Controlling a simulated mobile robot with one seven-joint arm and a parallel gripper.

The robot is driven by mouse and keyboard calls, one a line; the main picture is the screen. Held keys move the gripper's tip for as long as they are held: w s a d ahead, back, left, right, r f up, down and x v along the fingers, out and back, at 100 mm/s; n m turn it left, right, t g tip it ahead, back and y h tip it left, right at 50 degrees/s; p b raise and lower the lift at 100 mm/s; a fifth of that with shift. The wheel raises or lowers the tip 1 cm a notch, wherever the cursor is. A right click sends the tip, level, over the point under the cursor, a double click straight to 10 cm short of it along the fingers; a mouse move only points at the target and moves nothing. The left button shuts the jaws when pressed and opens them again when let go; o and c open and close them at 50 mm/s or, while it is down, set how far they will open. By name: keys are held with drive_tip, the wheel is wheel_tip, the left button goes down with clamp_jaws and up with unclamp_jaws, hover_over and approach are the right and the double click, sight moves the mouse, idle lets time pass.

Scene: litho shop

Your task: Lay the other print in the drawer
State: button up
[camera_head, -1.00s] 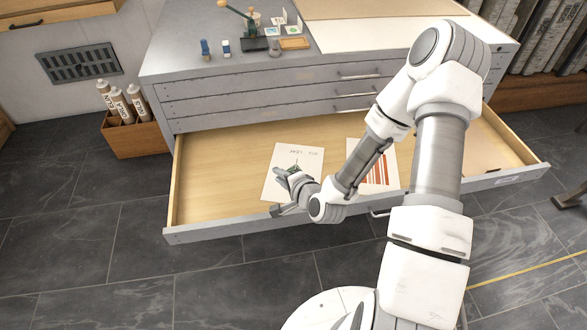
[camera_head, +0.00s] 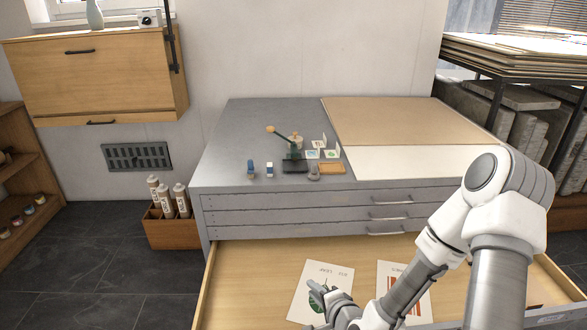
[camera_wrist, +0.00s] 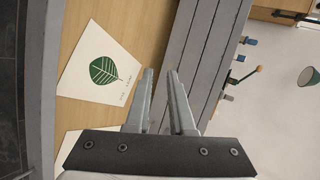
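The drawer (camera_head: 262,262) of the grey cabinet (camera_head: 250,192) is pulled out. A white print with a green leaf (camera_head: 329,273) lies in it, partly hidden by my gripper. A print with red-brown stripes (camera_head: 388,277) lies to its right, partly covered by my arm. My gripper (camera_head: 318,291) is over the near part of the leaf print. In the wrist view my gripper (camera_wrist: 160,75) has its fingers apart with nothing between them. The leaf print (camera_wrist: 88,72) lies flat on the drawer floor there, and a corner of another white sheet (camera_wrist: 68,146) shows below it.
On the cabinet top stand a small lever press (camera_head: 292,150), stamps, small cards and a wooden tray (camera_head: 331,168). A brown board (camera_head: 400,120) and a white sheet (camera_head: 420,160) cover its right part. A box of tubes (camera_head: 172,232) stands on the floor at left.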

drive_tip(key=s+d+r+n+g+h, duration=0.2)
drive_tip(key=d+r+n, duration=0.1)
drive_tip(key=r+n, duration=0.3)
drive_tip(key=s+d+r+n+g+h, duration=0.2)
drive_tip(key=d+r+n+h, duration=0.15)
drive_tip(key=r, duration=0.55)
drive_tip(key=s+r+n+g+y+p, duration=0.15)
drive_tip(key=s+r+n, duration=0.35)
drive_tip(key=s+r, duration=1.15)
wheel_tip(320, 180, up, 14)
drive_tip(key=p, duration=1.5)
drive_tip(key=shift+s+a+r+m, duration=0.25)
drive_tip(key=shift+s+a+m, duration=0.05)
drive_tip(key=shift+a+m, duration=0.1)
